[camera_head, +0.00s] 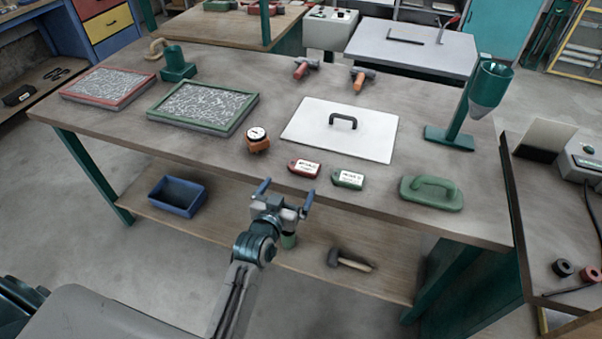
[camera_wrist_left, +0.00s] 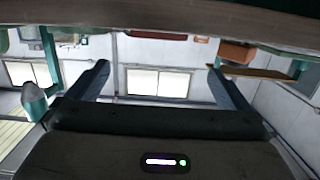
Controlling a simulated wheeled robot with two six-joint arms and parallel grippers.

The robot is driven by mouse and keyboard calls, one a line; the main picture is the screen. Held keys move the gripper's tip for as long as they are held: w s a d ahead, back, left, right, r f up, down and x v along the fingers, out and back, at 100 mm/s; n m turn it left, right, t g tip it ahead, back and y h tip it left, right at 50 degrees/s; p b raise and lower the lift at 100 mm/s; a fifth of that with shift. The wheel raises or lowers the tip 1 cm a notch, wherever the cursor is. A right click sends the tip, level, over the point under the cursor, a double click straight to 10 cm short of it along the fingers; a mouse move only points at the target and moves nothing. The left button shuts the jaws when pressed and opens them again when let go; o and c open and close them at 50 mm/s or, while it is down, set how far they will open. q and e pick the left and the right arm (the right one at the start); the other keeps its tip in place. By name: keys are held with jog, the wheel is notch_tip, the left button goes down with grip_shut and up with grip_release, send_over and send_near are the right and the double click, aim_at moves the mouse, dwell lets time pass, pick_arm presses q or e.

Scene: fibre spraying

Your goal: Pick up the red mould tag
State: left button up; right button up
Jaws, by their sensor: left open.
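The red mould tag (camera_head: 304,168) lies flat near the front edge of the workbench, with a white label on it. A similar green tag (camera_head: 348,179) lies just to its right. My left gripper (camera_head: 286,193) is open and empty, in front of the bench edge, just short of the red tag and apart from it. In the left wrist view, its two spread fingers (camera_wrist_left: 157,72) have nothing between them. I cannot make out the red tag for certain there. My right gripper is not in view.
An orange-based dial gauge (camera_head: 257,140) stands left of the red tag. A white plate with a black handle (camera_head: 318,127) lies behind it, and a green float (camera_head: 432,193) to the right. The bench's front edge (camera_wrist_left: 160,20) crosses the top of the wrist view.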

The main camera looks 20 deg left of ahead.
aim_at(302, 167)
pick_arm(q)
jog(key=w, duration=0.2)
jog(key=w+p, duration=0.1)
jog(key=w+f, duration=0.1)
jog(key=w, duration=0.1)
jog(key=shift+w+d, duration=0.15)
jog(key=shift+w, duration=0.2)
jog(key=shift+w+p, duration=0.4)
jog(key=shift+p, duration=0.1)
jog(key=w, duration=0.2)
jog(key=w+f+p, duration=0.1)
jog(key=w, duration=0.1)
jog(key=shift+p, duration=0.3)
jog(key=shift+w+f, duration=0.2)
jog(key=shift+s, duration=0.1)
jog(key=shift+c, duration=0.4)
jog(key=c, duration=0.7)
jog(key=shift+c, duration=0.6)
